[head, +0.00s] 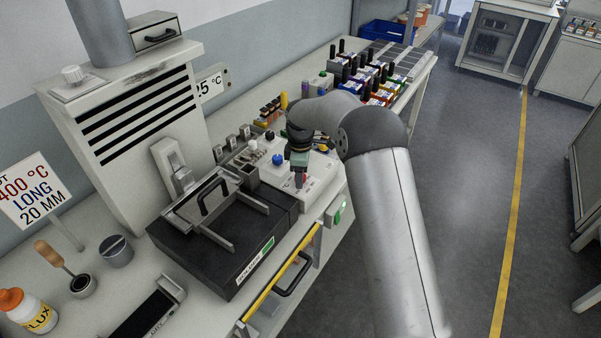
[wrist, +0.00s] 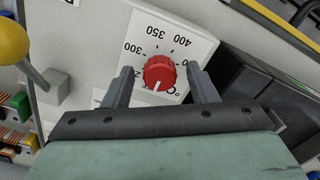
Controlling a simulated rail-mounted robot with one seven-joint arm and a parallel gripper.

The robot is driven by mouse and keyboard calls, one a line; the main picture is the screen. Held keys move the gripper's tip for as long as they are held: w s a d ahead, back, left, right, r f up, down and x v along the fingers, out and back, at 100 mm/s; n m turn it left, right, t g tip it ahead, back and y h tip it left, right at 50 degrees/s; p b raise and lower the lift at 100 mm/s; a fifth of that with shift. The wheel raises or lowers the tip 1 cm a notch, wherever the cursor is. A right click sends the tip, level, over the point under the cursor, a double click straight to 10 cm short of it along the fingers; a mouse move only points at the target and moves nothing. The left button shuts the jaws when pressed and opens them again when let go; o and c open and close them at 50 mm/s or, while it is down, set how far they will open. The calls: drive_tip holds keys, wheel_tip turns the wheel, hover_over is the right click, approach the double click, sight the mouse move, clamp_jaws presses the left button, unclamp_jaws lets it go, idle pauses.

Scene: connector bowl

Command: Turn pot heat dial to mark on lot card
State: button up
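The red heat dial (wrist: 160,73) sits on a white scale plate (wrist: 190,22) with 300, 350 and 400 readable. Its white pointer line faces the bottom of the wrist view, away from 400 at the upper right. My gripper (wrist: 160,67) is open, one finger on each side of the dial, with gaps showing on both sides. In the head view my gripper (head: 299,158) points down over the white panel, with a bit of the red dial (head: 299,181) below it. The lot card (head: 35,190) at far left reads 400 °C, LONG, 20 MM.
A black lidded pot (head: 180,253) with a handle stands left of the panel. A yellow-knobbed lever (wrist: 12,40) is at the left of the wrist view. Coloured connectors (head: 375,80) stand farther back. A flux bottle (head: 28,310) is at the front left.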

drive_tip(key=c, duration=0.9)
